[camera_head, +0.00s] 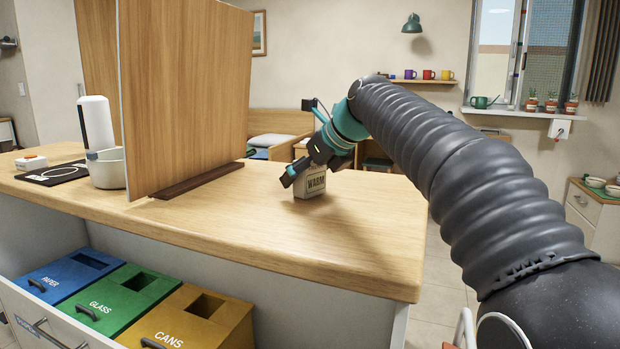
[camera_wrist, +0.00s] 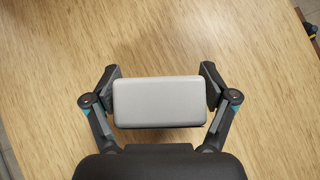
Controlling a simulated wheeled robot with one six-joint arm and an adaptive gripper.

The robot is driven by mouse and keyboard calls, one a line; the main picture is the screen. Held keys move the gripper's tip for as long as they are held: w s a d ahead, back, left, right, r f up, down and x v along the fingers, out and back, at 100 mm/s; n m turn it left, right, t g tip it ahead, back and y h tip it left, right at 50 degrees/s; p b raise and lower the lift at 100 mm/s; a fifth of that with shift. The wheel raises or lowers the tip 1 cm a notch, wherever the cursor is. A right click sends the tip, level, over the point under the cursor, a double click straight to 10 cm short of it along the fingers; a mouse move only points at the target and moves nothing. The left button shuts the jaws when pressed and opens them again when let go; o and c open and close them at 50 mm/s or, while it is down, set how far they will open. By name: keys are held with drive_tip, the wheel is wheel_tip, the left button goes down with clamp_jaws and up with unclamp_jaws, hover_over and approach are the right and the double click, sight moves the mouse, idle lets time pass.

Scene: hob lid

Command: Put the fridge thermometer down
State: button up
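In the wrist view the thermometer (camera_wrist: 158,100) shows from above as a grey rounded rectangle between my fingers.
An upright wooden panel (camera_head: 190,90) on a dark foot strip (camera_head: 203,180) stands left of the thermometer. Beyond it are a white pot (camera_head: 106,170) and a dark hob (camera_head: 52,173). The counter is clear in front and right. An open drawer holds sorting bins (camera_head: 130,300) below.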

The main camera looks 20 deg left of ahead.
drive_tip(key=shift+f, duration=0.1)
drive_tip(key=c, duration=0.5)
drive_tip(key=shift+o, duration=0.2)
drive_tip(key=shift+c, duration=0.5)
